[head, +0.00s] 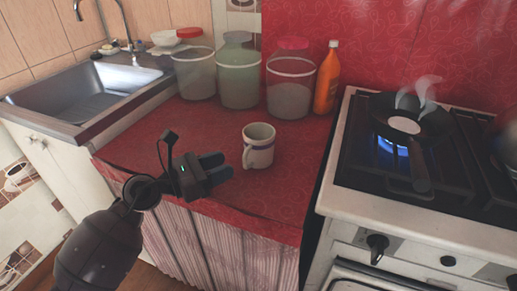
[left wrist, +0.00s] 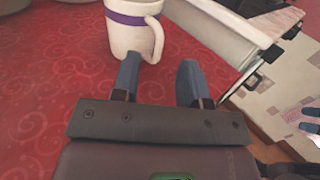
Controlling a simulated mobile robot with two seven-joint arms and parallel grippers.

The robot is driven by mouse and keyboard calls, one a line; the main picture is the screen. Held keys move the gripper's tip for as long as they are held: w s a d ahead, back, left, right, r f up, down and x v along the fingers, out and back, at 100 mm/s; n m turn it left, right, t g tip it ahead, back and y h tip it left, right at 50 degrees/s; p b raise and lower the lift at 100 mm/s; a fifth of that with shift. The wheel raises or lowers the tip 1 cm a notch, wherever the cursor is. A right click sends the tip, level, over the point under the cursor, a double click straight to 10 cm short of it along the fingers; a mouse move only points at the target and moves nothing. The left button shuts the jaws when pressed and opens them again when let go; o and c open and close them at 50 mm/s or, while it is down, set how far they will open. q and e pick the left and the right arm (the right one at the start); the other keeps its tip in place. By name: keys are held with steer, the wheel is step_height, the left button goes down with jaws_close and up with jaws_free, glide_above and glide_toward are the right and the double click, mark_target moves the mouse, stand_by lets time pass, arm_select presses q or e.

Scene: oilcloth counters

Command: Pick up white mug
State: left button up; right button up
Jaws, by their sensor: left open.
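The white mug (head: 258,146) stands upright on the red oilcloth counter (head: 205,135), with a purple band around it and its handle toward the front left in the head view. My left gripper (head: 217,167) is just left of the mug, its fingers pointing toward it. In the left wrist view the mug (left wrist: 128,28) is at the top, ahead of the fingers, with its handle to the right. The left gripper (left wrist: 158,75) is open, its fingers spread apart with nothing held between them. The handle lies close ahead of the gap between the fingertips.
A stove (head: 345,187) is at right, with a steaming pan (head: 437,124) over a blue flame. A sink (head: 75,95) is at left.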

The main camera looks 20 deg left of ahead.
mark_target(255, 150)
arm_select(q)
steer(key=shift+b+x, duration=0.35)
steer(key=shift+x, duration=2.35)
steer(key=shift+c, duration=0.4)
jaws_close()
steer(key=shift+r, duration=0.1)
